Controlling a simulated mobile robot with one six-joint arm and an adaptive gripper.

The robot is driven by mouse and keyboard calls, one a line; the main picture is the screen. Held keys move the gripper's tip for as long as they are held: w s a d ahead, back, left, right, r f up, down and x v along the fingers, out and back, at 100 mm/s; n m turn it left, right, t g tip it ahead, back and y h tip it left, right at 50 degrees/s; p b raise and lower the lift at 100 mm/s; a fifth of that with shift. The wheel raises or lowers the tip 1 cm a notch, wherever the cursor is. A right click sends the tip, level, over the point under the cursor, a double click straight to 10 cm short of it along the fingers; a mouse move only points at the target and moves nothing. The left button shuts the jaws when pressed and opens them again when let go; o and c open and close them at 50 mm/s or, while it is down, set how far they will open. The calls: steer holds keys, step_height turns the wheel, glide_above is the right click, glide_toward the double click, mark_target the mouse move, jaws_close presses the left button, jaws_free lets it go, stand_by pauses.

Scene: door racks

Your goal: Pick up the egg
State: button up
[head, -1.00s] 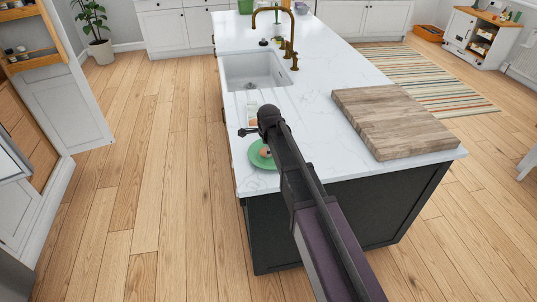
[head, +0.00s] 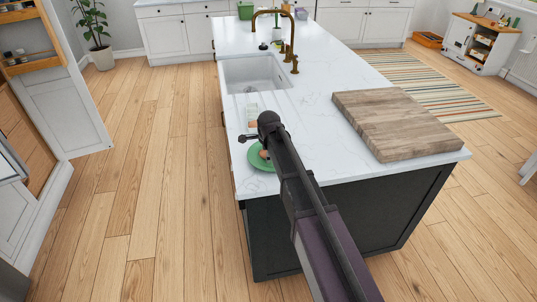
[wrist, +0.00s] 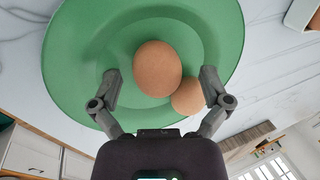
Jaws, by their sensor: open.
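A green plate (head: 256,165) lies on the white island counter near its left front corner. In the wrist view the plate (wrist: 75,60) holds two brown eggs. One egg (wrist: 157,68) looks larger and lies between my fingers. The other egg (wrist: 187,97) is beside it, toward the right finger, which partly overlaps it. My gripper (wrist: 160,88) is open above the plate, with one finger on each side of the larger egg and nothing held. In the head view my arm hides part of the plate, and only a bit of egg (head: 264,154) shows.
A thick wooden board (head: 392,120) lies at the counter's right. A sink (head: 255,74) with a brass faucet (head: 290,48) is farther back. A small pale item (head: 251,109) lies just beyond the plate. The wooden floor left of the island is clear.

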steer(key=c, duration=0.8)
steer(key=shift+r, duration=0.2)
step_height(320, 180, up, 3)
steer(key=p, duration=0.3)
steer(key=shift+f, duration=0.1)
steer(key=s+d, duration=0.1)
steer(key=d, duration=0.4)
steer(key=s+d+r+p, duration=0.1)
steer(key=s+d, duration=0.1)
steer(key=d, duration=0.3)
steer(key=s+d+p, duration=0.1)
steer(key=s+d, duration=0.1)
steer(key=d, duration=0.3)
steer(key=shift+s+r, duration=0.2)
steer(key=shift+r, duration=0.2)
steer(key=shift+w, duration=0.1)
